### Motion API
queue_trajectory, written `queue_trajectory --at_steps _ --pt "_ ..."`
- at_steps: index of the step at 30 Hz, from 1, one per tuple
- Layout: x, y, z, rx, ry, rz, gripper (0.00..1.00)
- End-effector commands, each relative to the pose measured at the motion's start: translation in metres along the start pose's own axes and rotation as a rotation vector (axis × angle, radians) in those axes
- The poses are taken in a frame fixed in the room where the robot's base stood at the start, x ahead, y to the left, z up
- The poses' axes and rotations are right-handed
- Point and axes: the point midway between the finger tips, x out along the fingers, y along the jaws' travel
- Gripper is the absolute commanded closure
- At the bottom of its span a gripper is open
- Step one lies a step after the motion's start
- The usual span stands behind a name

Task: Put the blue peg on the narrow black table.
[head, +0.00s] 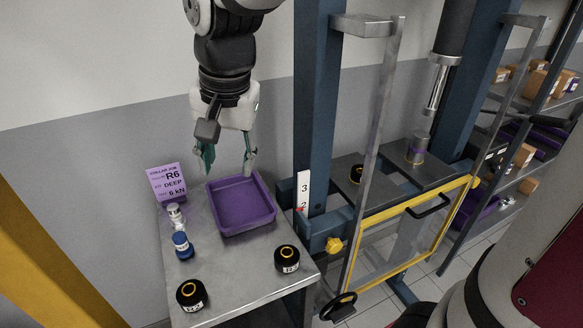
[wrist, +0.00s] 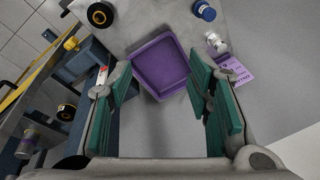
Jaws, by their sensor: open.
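The blue peg (head: 181,245), a short blue cylinder with a pale band, stands on the grey metal table's left side. It also shows at the top of the wrist view (wrist: 204,11). My gripper (head: 229,165) is open and empty above the back of the purple tray, up and to the right of the peg. In the wrist view my gripper (wrist: 160,88) has its green-padded fingers apart, with the tray beyond them. Two dark plates, a left one (head: 345,190) and a right one (head: 400,172), lie in the blue press frame; I cannot tell whether either is the narrow black table.
The grey table (head: 235,270) holds an empty purple tray (head: 241,231), a white bottle-like piece (head: 174,214), a purple sign (head: 167,182) and two black rings, left (head: 191,294) and right (head: 287,258). A blue post (head: 314,100) and yellow-edged guard (head: 410,205) stand at right.

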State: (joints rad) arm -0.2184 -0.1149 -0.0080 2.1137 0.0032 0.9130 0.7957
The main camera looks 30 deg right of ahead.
Motion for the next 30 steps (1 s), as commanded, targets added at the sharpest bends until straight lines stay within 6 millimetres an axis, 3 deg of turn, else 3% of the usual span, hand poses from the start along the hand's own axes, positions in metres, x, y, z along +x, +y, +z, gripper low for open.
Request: queue_trajectory --at_steps 1,6,12,15,20,30 --pt "-0.014 0.017 0.005 -0.047 0.026 -0.017 0.54" --pt "-0.044 0.07 0.027 -0.248 0.109 -0.044 0.54" --pt "-0.058 0.119 0.057 -0.459 0.203 -0.041 0.54" --pt "-0.059 0.134 0.068 -0.532 0.236 -0.033 0.54" --pt "-0.059 0.145 0.076 -0.59 0.259 -0.023 0.54" --pt "-0.059 0.145 0.077 -0.598 0.26 -0.022 0.54"
